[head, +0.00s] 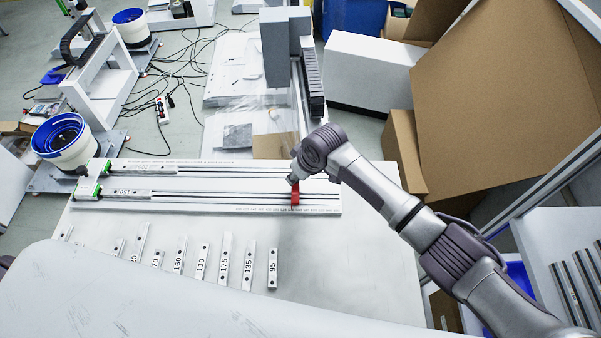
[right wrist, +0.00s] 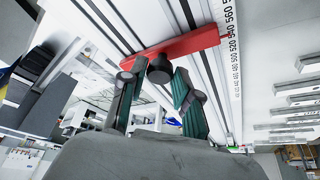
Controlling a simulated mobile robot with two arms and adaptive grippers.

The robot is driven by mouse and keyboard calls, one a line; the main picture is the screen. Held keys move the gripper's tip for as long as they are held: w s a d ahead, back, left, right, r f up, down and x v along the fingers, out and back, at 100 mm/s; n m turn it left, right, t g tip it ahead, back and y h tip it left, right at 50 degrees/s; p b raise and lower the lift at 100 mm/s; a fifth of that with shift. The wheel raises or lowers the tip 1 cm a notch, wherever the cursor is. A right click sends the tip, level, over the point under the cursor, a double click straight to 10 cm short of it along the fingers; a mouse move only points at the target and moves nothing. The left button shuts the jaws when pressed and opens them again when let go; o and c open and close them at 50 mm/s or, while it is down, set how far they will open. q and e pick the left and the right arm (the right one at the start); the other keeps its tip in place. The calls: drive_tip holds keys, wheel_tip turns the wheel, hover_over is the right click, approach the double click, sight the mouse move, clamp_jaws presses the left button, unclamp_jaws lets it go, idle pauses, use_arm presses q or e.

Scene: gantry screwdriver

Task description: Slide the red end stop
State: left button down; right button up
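The red end stop (head: 295,196) sits across the rails near the right end of the gantry plate (head: 220,207). In the right wrist view, the end stop (right wrist: 180,46) is a red bar lying over the silver rails, with a dark round knob (right wrist: 160,69) in front of it. My right gripper (head: 292,180) is right at the end stop in the head view, its fingers mostly hidden by the wrist. In the right wrist view, my right gripper (right wrist: 155,80) has its green-padded fingers apart, one on each side of the knob. Contact cannot be told. My left gripper is not in view.
Several numbered blocks (head: 201,262) lie in a row in front of the plate. A printed scale (right wrist: 233,60) runs along the plate's edge. Green-ended carriages (head: 88,190) are at the rails' left end. Cardboard boxes (head: 500,90) stand at the right.

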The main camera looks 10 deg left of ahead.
drive_tip(key=o, duration=0.3)
drive_tip(key=shift+o, duration=0.2)
drive_tip(key=v, duration=1.2)
